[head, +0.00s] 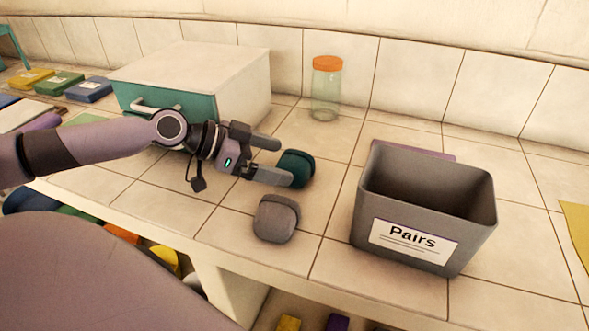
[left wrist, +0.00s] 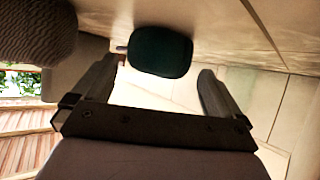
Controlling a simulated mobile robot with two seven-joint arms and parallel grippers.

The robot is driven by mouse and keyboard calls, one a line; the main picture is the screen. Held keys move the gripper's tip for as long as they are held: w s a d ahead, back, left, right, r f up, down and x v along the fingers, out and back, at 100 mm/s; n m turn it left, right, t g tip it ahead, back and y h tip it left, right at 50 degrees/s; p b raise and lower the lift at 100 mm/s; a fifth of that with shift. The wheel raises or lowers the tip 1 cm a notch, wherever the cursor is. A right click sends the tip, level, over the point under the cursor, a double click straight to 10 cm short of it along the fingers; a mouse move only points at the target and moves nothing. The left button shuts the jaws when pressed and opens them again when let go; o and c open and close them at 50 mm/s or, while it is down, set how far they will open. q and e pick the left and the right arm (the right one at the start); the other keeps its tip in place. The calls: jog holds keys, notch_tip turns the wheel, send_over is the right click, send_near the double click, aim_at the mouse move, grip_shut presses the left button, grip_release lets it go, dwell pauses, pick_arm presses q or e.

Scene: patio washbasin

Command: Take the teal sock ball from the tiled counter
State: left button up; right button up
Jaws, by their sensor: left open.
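The teal sock ball (head: 296,167) sits on the tiled counter (head: 337,196), left of the grey bin. My left gripper (head: 277,160) is open close to it, with one finger on the far side and one on the near side, both pointing at the ball. In the left wrist view the teal sock ball (left wrist: 160,51) shows between and just beyond the fingertips of my left gripper (left wrist: 161,75). Whether the fingers touch it I cannot tell. My right gripper is not in view.
A grey sock ball (head: 276,218) lies just in front of the teal one. A grey bin labelled Pairs (head: 470,247) stands to the right. A jar with an orange lid (head: 326,90) and a white box with a teal drawer (head: 200,72) stand behind.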

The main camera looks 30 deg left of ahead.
aim_at(281, 161)
pick_arm(q)
jog(key=shift+x, duration=1.15)
jog(key=shift+w+d+f+p, duration=0.15)
jog(key=shift+w+d+p, duration=0.05)
jog(key=shift+p, duration=0.1)
jog(key=shift+w+d+f, duration=0.15)
jog(key=c, duration=0.8)
